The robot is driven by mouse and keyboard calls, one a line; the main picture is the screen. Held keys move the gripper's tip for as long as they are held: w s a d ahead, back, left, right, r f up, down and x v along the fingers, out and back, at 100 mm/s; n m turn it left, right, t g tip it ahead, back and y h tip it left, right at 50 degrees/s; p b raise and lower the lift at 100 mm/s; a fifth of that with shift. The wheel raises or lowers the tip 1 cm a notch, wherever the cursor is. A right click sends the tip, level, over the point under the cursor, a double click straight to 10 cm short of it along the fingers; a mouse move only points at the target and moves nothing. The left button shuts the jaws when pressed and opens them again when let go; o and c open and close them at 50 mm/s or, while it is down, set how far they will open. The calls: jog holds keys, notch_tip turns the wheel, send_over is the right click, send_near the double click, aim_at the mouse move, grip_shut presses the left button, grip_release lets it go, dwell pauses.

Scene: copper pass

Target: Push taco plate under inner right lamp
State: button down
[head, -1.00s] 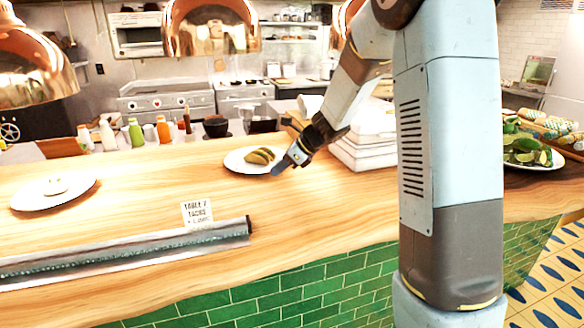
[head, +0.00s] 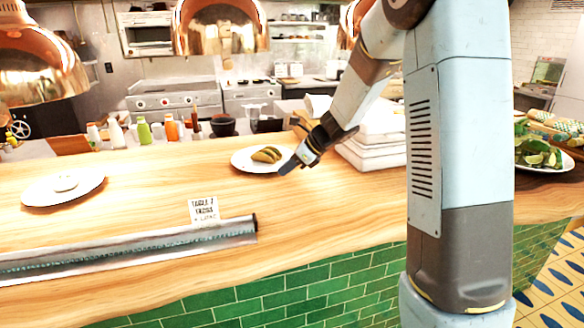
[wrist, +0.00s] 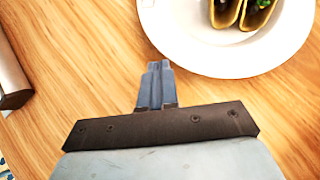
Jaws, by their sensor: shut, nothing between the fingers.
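The taco plate (head: 243,161) is a white round plate on the wooden counter, with tacos (head: 267,154) on it. My gripper (head: 285,169) is shut and empty, low over the counter at the plate's right front rim. In the wrist view the shut fingers (wrist: 158,70) point at the edge of the plate (wrist: 184,45); I cannot tell whether they touch it. Copper dome lamps hang above: one at the left (head: 36,75), one at the upper middle (head: 220,30), and one partly hidden behind my arm (head: 357,17). The plate sits right of the middle lamp in the picture.
Another white plate (head: 85,190) lies at the left. A table card (head: 203,210) and a long metal rail (head: 130,249) are at the front. Stacked white dishes (head: 372,152) stand right of my gripper, and a lime plate (head: 540,166) farther right. Counter between the two plates is clear.

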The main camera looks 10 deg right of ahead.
jog(key=d, duration=0.3)
jog(key=shift+s+f, duration=0.1)
jog(key=shift+s, duration=0.3)
jog(key=v, duration=1)
jog(key=shift+s, duration=0.2)
jog(key=shift+s, duration=0.1)
jog(key=s+d+r+n+h, duration=0.1)
jog(key=s+r+n+h, duration=0.1)
jog(key=s+n, duration=0.5)
jog(key=s+d+r+n+t+h, duration=0.1)
jog(key=s+r+n+h, duration=0.1)
jog(key=s+n, duration=0.6)
jog(key=s+d+r+n+t+h, duration=0.1)
jog(key=s+n+h, duration=0.3)
jog(key=s, duration=1.1)
jog(key=shift+s+r+n, duration=0.4)
jog(key=shift+r+n, duration=0.35)
jog(key=shift+n, duration=1.15)
jog(key=c, duration=1.9)
grip_release()
jog(key=shift+d, duration=0.1)
